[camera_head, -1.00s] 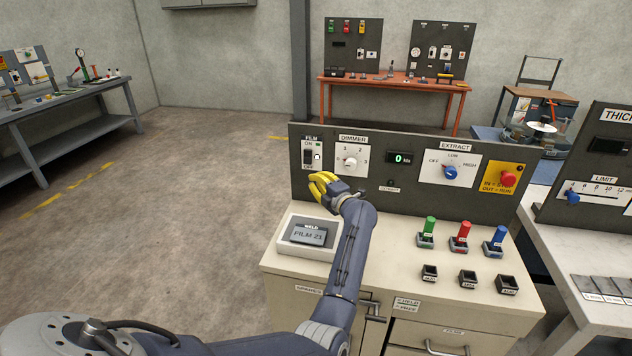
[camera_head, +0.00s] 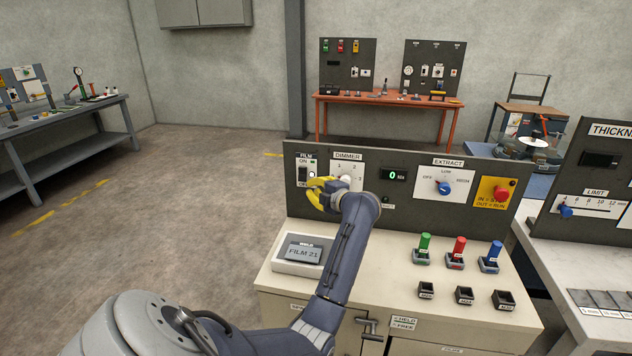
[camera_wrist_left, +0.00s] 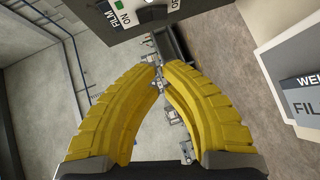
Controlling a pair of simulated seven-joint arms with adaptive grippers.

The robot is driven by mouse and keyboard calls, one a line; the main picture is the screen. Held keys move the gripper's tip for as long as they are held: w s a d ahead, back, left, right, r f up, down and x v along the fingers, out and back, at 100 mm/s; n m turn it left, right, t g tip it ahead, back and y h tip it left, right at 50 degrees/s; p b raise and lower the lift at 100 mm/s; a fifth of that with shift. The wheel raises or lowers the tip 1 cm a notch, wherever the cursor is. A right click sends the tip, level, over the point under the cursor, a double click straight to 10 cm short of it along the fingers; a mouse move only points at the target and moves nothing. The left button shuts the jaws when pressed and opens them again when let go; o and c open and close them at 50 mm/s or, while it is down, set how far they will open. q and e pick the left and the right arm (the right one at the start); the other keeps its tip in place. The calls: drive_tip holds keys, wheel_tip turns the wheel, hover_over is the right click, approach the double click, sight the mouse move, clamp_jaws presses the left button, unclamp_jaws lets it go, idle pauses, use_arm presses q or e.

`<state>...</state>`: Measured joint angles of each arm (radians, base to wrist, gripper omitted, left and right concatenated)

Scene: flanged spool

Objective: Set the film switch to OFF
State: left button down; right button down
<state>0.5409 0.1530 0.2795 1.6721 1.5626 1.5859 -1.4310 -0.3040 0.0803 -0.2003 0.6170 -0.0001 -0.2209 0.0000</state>
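The film switch (camera_head: 303,175) is a dark rocker on a white plate at the left end of the grey control panel (camera_head: 410,209). ON is printed above it; the OFF label below is partly covered by my fingers. I cannot tell its rocker position. My left gripper (camera_head: 313,193) has yellow fingers just below and right of the switch, close to the panel; contact cannot be told. In the left wrist view the fingertips (camera_wrist_left: 161,66) come nearly together with nothing held between them. The FILM and ON label (camera_wrist_left: 121,13) shows above them there. My right gripper is out of view.
The dimmer knob (camera_head: 345,180) is right beside my fingers. The extract knob (camera_head: 443,188) and a red button (camera_head: 501,194) are further right. Free floor lies left.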

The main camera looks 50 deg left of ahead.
use_arm(q)
approach(298, 181)
drive_tip(key=s+a, duration=0.2)
drive_tip(key=a, duration=0.3)
drive_tip(key=shift+w+a, duration=0.9)
drive_tip(key=shift+w, duration=0.3)
